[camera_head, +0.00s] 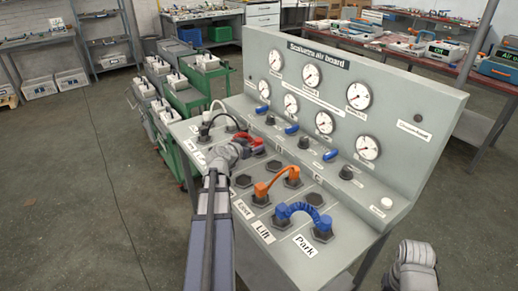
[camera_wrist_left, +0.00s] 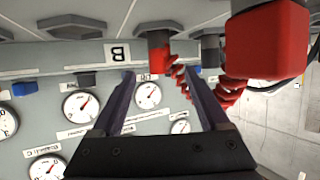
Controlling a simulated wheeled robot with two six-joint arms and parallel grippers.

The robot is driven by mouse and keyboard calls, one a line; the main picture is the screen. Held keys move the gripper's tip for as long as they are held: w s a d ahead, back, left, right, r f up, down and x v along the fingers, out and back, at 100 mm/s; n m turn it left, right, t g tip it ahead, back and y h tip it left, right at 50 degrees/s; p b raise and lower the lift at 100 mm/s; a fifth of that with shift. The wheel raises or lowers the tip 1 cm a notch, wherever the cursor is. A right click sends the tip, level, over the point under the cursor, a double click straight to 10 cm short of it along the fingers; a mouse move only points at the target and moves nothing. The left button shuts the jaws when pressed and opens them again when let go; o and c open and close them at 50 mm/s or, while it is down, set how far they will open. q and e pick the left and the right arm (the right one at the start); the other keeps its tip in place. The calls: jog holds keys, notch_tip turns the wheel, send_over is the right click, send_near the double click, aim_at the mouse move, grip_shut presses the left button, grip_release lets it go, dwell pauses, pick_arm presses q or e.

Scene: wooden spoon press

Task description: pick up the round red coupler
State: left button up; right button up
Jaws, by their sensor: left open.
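A red coiled hose joins two red couplers on the board's sloping deck; in the head view the red part (camera_head: 250,138) shows just beyond my left gripper (camera_head: 240,149), partly hidden by it. In the left wrist view a smaller, round-looking red coupler (camera_wrist_left: 149,66) sits on a dark socket, between the lines of my open left gripper's fingers (camera_wrist_left: 160,75) and apart from them. A larger, box-shaped red coupler (camera_wrist_left: 266,42) is nearer the camera, to the right of the fingers. My right gripper's fingers do not show.
A black hose (camera_head: 217,117) lies just beyond the red one. An orange hose (camera_head: 272,184) and a blue coiled hose (camera_head: 300,209) stand on the nearer deck. The upright gauge panel (camera_head: 330,95) rises behind. A green cart (camera_head: 180,150) stands left.

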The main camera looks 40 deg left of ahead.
aim_at(256, 143)
pick_arm(q)
jog(key=shift+b+x, duration=1)
jog(key=shift+x, duration=2.2)
jog(key=shift+r, duration=0.1)
jog(key=shift+c, duration=0.2)
grip_shut()
